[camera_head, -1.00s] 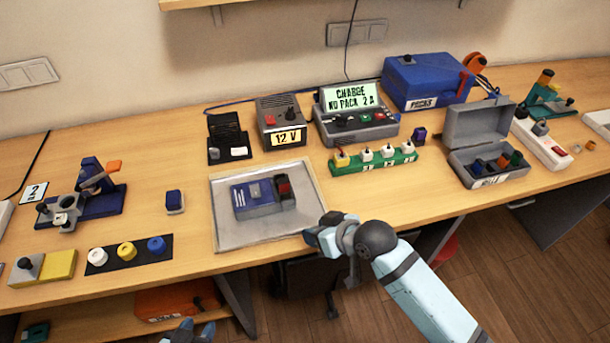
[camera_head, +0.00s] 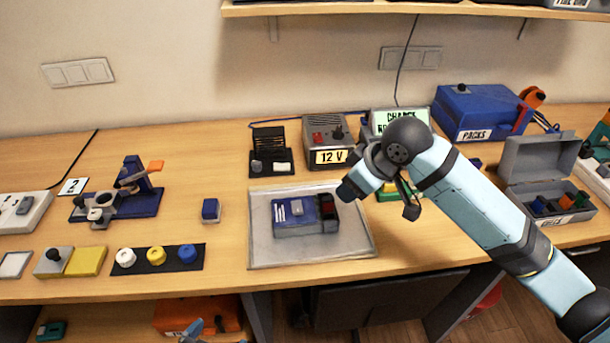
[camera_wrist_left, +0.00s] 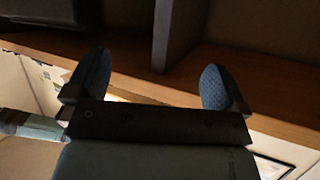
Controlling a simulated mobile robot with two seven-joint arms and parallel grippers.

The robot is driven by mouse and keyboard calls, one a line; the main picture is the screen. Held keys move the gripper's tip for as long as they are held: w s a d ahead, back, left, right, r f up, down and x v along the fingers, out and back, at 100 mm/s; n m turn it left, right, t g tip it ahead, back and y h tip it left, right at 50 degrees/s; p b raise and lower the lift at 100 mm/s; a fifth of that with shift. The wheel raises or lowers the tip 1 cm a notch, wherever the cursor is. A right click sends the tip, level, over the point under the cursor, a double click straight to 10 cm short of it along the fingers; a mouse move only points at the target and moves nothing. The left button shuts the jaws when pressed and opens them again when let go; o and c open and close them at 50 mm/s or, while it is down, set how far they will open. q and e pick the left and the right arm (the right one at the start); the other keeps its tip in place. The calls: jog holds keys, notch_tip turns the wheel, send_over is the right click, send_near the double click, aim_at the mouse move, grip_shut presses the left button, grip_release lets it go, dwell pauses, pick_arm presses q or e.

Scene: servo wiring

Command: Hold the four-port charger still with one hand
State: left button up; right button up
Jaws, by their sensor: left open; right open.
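A green strip (camera_head: 386,195) lies on the bench, mostly hidden behind my right arm; only small green and yellow parts show. A grey charger (camera_head: 396,116) with a lit "CHARGE" display stands behind it, its front also covered by my arm. I cannot tell which one is the four-port charger. My right gripper (camera_head: 378,200) is open over the bench, in front of the strip; contact cannot be made out. My left gripper (camera_head: 205,331) is low at the bottom edge, below the bench top. In the left wrist view its open fingers (camera_wrist_left: 155,88) have nothing between them.
A grey tray (camera_head: 265,250) holds a blue and grey device (camera_head: 295,229). A 12 V supply (camera_head: 327,137), a blue PACKS box (camera_head: 475,113) and an open grey box (camera_head: 540,169) stand behind and right.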

pick_arm(q)
notch_tip(320, 180, up, 12)
jog(key=s+a+m+t+h, duration=0.2)
jog(key=s+m+t+h, duration=0.1)
jog(key=m+t+h, duration=0.3)
jog(key=w+a+r+n+y, duration=0.2)
jog(key=w+a+r+n, duration=0.15)
jog(key=w+r, duration=0.8)
jog(key=g+y, duration=0.1)
jog(key=g, duration=0.9)
send_over(281, 211)
jog(key=a, duration=0.3)
jog(key=shift+m, duration=0.25)
notch_tip(281, 211, down, 4)
jog(key=shift+a+f, duration=0.15)
jog(key=shift+f, duration=0.1)
jog(key=d+m+g, duration=0.2)
jog(key=d+r+m+g+y, duration=0.1)
jog(key=d+g, duration=0.1)
jog(key=shift+w+d+m, duration=0.1)
jog(key=shift+w+m, duration=0.2)
jog(key=shift+w, duration=0.05)
notch_tip(281, 211, up, 5)
jog(key=m+g+y, duration=0.5)
jog(key=f, duration=1.3)
jog(key=shift+s+a+f, duration=0.15)
jog(key=shift+s+a, duration=0.2)
jog(key=shift+a, duration=0.05)
